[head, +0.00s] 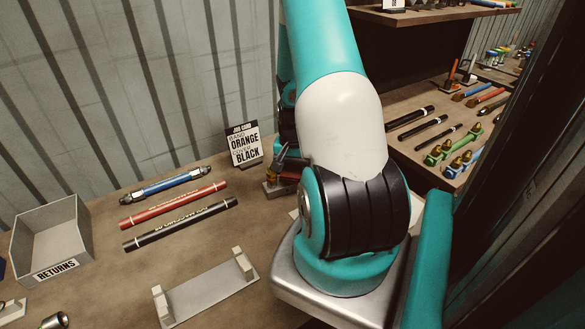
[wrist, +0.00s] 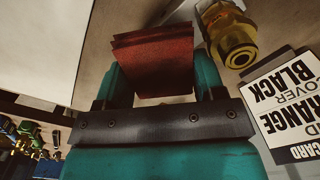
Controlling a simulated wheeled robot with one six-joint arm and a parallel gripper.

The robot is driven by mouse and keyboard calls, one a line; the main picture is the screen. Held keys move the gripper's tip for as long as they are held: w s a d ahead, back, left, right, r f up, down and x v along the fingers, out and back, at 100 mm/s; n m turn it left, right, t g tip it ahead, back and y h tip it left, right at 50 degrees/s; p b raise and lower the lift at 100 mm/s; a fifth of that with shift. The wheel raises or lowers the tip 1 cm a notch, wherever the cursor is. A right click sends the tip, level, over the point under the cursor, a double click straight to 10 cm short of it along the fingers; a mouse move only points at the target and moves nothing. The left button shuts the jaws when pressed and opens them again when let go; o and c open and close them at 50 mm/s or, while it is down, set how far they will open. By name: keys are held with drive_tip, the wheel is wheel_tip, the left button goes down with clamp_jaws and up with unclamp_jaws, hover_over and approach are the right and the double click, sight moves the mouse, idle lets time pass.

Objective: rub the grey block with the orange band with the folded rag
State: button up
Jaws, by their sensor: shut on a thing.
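In the wrist view my gripper (wrist: 153,80) is shut on the folded rag (wrist: 153,62), a red-brown layered pad between the two teal fingers. I cannot make out the grey block with the orange band in either view.
A job card (head: 243,145) reading orange and black stands behind; it also shows upside down in the wrist view (wrist: 285,100). Blue (head: 168,186), red (head: 172,205) and black (head: 180,224) hoses lie left, near a returns bin (head: 85,235) and a metal cradle (head: 208,292). Shelves stand right.

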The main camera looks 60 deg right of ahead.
sight(280, 184)
drive_tip(key=shift+f+b, duration=0.6)
drive_tip(key=shift+f, duration=0.3)
drive_tip(key=shift+w+a+r, duration=0.1)
drive_tip(key=shift+w+a, duration=0.5)
drive_tip(key=shift+a, duration=0.15)
drive_tip(key=shift+w+a+r, duration=0.1)
drive_tip(key=shift+w+a, duration=0.45)
drive_tip(key=shift+a, duration=0.2)
drive_tip(key=shift+a+f, duration=0.1)
drive_tip(key=shift+f, duration=0.1)
drive_tip(key=shift+s+d+f, duration=0.1)
drive_tip(key=shift+s+d, duration=0.55)
drive_tip(key=shift+d, duration=0.15)
drive_tip(key=shift+s+d+f, duration=0.1)
drive_tip(key=shift+s+d, duration=0.5)
drive_tip(key=shift+d, duration=0.2)
drive_tip(key=shift+r, duration=0.1)
drive_tip(key=shift+r+p, duration=2.45)
drive_tip(key=shift+r, duration=0.6)
drive_tip(key=shift+w, duration=0.1)
